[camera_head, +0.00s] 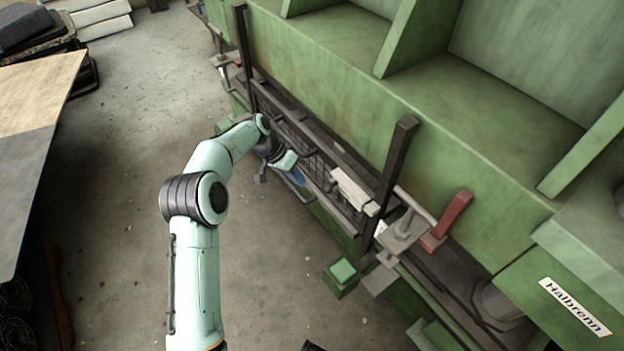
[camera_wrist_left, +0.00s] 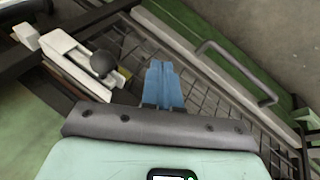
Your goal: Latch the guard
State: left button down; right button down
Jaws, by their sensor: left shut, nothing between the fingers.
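The guard (camera_head: 316,167) is a dark wire-mesh panel low along the front of the green machine. Its mesh (camera_wrist_left: 212,112) and a grey bar handle (camera_wrist_left: 236,72) show in the left wrist view. A pale latch (camera_head: 352,189) sits on the rail, right of my left gripper (camera_head: 299,179). In the left wrist view the latch (camera_wrist_left: 72,62) has a dark ball knob (camera_wrist_left: 103,62) and lies left of the fingers. My left gripper's blue fingers (camera_wrist_left: 163,82) are together and empty, over the mesh, apart from the knob.
A dark upright post (camera_head: 392,180) and a red lever (camera_head: 446,220) stand right of the latch. Another post (camera_head: 244,55) stands at the far end. A table (camera_head: 30,150) is at the left. The concrete floor (camera_head: 125,120) between is clear.

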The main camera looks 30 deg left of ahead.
pick_arm(q)
jog(key=a+r+m+b, duration=0.1)
jog(key=a+r, duration=0.3)
jog(key=r, duration=0.7)
jog(key=shift+m+t+h, duration=0.3)
jog(key=shift+m+t, duration=0.1)
jog(key=shift+m, duration=0.3)
jog(key=shift+d+f, duration=0.1)
jog(key=w+d+f+b, duration=0.1)
jog(key=d+f+b, duration=0.2)
jog(key=d+f, duration=0.5)
jog(key=shift+w+d+f, duration=0.35)
jog(key=shift+w+f, duration=0.05)
jog(key=shift+f, duration=0.1)
